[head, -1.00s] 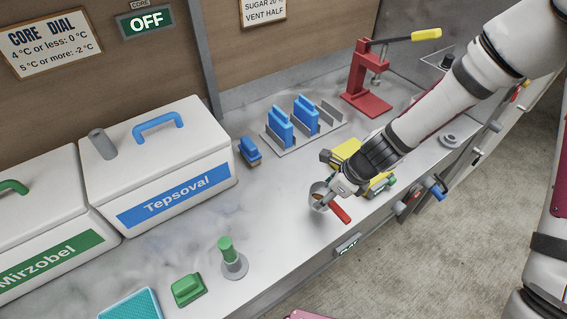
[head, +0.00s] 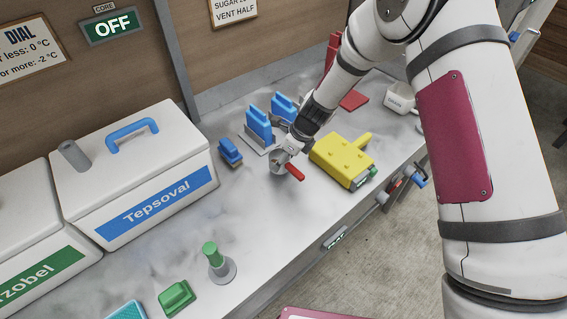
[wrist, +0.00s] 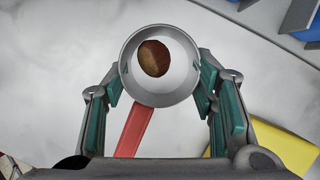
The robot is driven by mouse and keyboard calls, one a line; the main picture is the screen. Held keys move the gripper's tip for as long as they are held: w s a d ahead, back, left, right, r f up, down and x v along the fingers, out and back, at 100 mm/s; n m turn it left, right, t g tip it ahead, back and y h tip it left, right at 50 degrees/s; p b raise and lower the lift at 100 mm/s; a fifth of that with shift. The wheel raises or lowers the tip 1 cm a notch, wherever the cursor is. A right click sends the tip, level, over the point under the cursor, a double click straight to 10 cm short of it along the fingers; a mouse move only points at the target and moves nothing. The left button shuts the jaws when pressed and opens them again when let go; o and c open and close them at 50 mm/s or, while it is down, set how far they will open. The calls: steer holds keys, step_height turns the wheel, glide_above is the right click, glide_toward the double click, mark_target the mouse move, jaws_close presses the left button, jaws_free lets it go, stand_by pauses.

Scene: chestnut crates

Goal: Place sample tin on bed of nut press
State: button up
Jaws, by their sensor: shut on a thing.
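The sample tin (head: 276,168) is a small round grey metal cup with a red handle (head: 294,172). In the wrist view the tin (wrist: 161,92) is seen from above with one brown chestnut (wrist: 153,58) inside. My gripper (head: 283,158) is shut on the tin, a finger on either side, and the handle points back toward the palm. The tin is over the bench, left of the yellow block; its height is hard to judge. The red nut press (head: 354,99) stands at the back, mostly hidden by my arm; its bed is not clearly visible.
A yellow block (head: 340,158) lies right of the tin. A rack of blue pieces (head: 258,125) is behind it, and a blue piece (head: 230,152) is to the left. The white Tepsoval crate (head: 135,170) is further left.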

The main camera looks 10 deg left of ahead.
steer(key=shift+f+p, duration=0.3)
steer(key=shift+f, duration=0.95)
steer(key=shift+f, duration=0.15)
steer(key=o, duration=1.2)
steer(key=b+v, duration=0.1)
steer(key=v, duration=1.1)
steer(key=shift+d+r, duration=0.1)
steer(key=shift+r, duration=0.15)
